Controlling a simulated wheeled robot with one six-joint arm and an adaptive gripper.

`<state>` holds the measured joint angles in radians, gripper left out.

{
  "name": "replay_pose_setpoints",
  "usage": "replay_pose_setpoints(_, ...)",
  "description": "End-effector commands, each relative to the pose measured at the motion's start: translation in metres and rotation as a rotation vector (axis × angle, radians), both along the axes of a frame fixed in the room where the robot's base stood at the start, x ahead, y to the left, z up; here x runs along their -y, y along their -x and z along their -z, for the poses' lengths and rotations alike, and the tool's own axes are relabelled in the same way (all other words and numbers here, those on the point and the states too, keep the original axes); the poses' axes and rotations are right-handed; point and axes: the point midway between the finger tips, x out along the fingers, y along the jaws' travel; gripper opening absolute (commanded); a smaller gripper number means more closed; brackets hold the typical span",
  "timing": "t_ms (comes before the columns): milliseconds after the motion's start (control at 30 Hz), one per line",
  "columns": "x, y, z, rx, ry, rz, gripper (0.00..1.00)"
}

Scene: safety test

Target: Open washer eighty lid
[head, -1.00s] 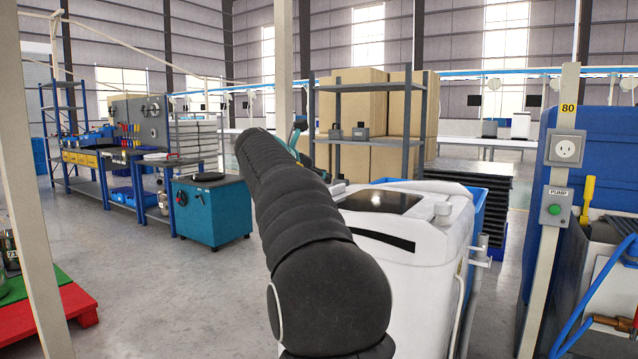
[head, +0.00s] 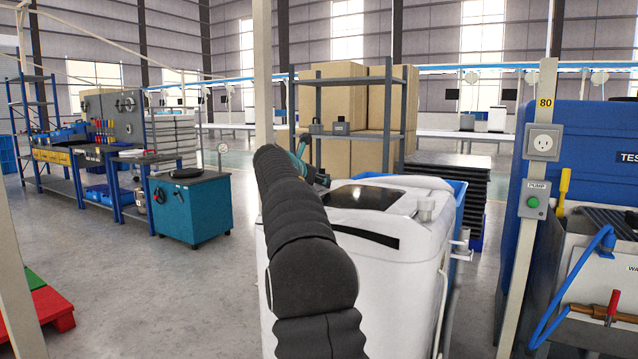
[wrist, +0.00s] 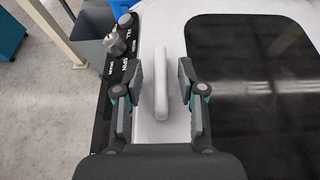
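The white washer (head: 408,262) stands in front of me in the head view, with a dark glass lid panel (head: 366,197) on its top; the lid looks shut. In the wrist view the dark lid panel (wrist: 255,75) fills the right side. A light upright handle bar (wrist: 161,85) stands beside the panel. My gripper (wrist: 161,80) is open, one finger on each side of the bar, with visible gaps on both sides. In the head view my gripper (head: 302,158) is mostly hidden behind my dark arm.
A post (head: 530,200) marked 80, with a socket and pump button, stands right of the washer, before blue test equipment (head: 590,140). A blue bin is behind the washer. A teal cabinet (head: 190,210) is at left. Knobs (wrist: 115,43) sit left of the handle.

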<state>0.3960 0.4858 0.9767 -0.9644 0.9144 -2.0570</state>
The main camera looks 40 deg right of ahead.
Motion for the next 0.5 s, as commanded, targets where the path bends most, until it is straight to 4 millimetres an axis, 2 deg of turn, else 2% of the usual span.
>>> replay_pose_setpoints(133,0.0084,-0.003,0.0038,0.001,0.0,0.0,0.4)
replay_pose_setpoints(433,0.0099,-0.0035,0.0042,0.001,0.0,0.0,0.4)
replay_pose_setpoints(467,0.0099,-0.0035,0.0042,0.001,0.0,0.0,0.35)
replay_pose_setpoints(500,0.0097,-0.0035,0.0043,0.001,0.0,0.0,0.25)
